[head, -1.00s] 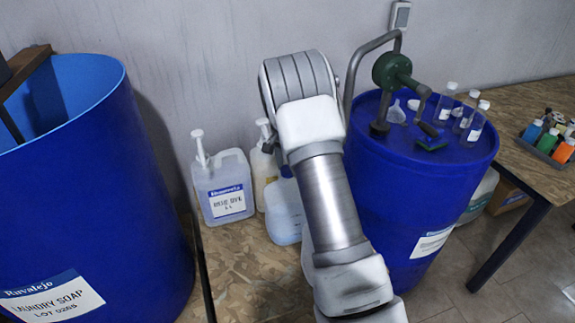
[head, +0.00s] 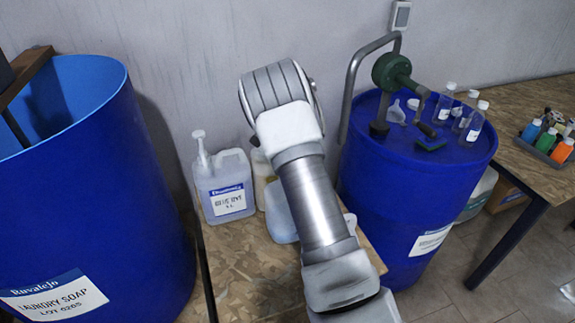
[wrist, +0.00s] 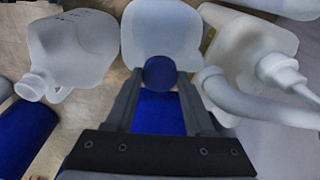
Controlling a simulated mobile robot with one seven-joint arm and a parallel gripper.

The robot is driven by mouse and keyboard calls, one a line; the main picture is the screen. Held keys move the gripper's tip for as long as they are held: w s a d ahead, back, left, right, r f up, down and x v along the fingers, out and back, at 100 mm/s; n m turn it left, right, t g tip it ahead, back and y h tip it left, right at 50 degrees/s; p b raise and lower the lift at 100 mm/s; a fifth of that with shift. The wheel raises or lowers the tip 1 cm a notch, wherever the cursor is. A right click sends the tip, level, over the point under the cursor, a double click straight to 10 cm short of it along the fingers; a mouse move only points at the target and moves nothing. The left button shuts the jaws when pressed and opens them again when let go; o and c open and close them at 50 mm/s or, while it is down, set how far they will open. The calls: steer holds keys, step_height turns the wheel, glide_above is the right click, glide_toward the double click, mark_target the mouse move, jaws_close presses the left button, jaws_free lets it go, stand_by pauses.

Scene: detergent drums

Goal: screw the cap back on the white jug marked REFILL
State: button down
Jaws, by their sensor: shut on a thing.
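In the wrist view my gripper (wrist: 160,75) is shut on a round blue cap (wrist: 160,72), held between the fingertips. A whitish jug with a bare, open neck (wrist: 52,52) is at the left, apart from the cap. A translucent jug (wrist: 160,28) is just beyond the cap. I see no REFILL marking on either, so I cannot tell which jug bears it. In the head view my arm hides the gripper and cap, and a pale bluish jug (head: 276,212) is partly behind the arm.
Large blue drums flank the wooden bench (head: 255,285), left (head: 110,210) and right (head: 400,200). The right drum carries a green hand pump (head: 392,72) and bottles.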

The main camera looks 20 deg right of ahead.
steer(key=m+p, duration=0.1)
steer(key=m, duration=0.4)
steer(key=shift+f+g, duration=0.2)
steer(key=shift+g, duration=0.2)
steer(key=shift+c, duration=2.3)
jaws_free()
steer(key=shift+r, duration=0.1)
steer(key=shift+r, duration=0.1)
steer(key=n, duration=0.3)
steer(key=shift+t+b, duration=0.3)
steer(key=shift+b, duration=0.05)
steer(key=shift+n, duration=1.2)
